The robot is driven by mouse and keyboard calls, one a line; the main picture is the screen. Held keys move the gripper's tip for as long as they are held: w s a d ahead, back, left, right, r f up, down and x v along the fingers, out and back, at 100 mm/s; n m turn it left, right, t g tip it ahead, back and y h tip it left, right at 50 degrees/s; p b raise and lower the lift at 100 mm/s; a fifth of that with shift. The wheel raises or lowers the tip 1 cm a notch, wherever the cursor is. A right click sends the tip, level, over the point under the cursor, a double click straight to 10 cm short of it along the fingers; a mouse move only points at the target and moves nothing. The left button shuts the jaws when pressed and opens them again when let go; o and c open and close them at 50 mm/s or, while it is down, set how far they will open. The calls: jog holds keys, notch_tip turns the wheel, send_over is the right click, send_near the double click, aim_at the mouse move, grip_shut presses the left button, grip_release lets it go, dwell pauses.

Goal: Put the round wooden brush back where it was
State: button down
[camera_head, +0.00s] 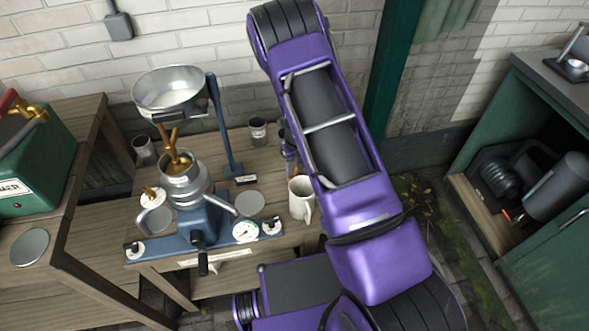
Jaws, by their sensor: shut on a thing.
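My purple arm (345,190) rises across the middle of the head view and hides most of its own end. Only a dark edge of my gripper (289,150) shows at the arm's left side, just above the white mug. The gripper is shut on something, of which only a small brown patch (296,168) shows. It looks like the round wooden brush, but its shape is mostly hidden. No other brush is visible.
A blue cream separator (190,215) with a wide metal bowl (170,90) stands on the wooden bench. A glass (258,132) stands behind, near the wall. A green cabinet (530,200) is at right.

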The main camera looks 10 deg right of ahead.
jog(key=shift+f, duration=0.1)
jog(key=shift+f, duration=0.15)
jog(key=c, duration=0.6)
grip_release()
notch_tip(320, 180, up, 12)
jog(key=s+p, duration=0.1)
jog(key=p, duration=0.1)
jog(key=shift+s+d, duration=0.2)
jog(key=shift+s, duration=0.1)
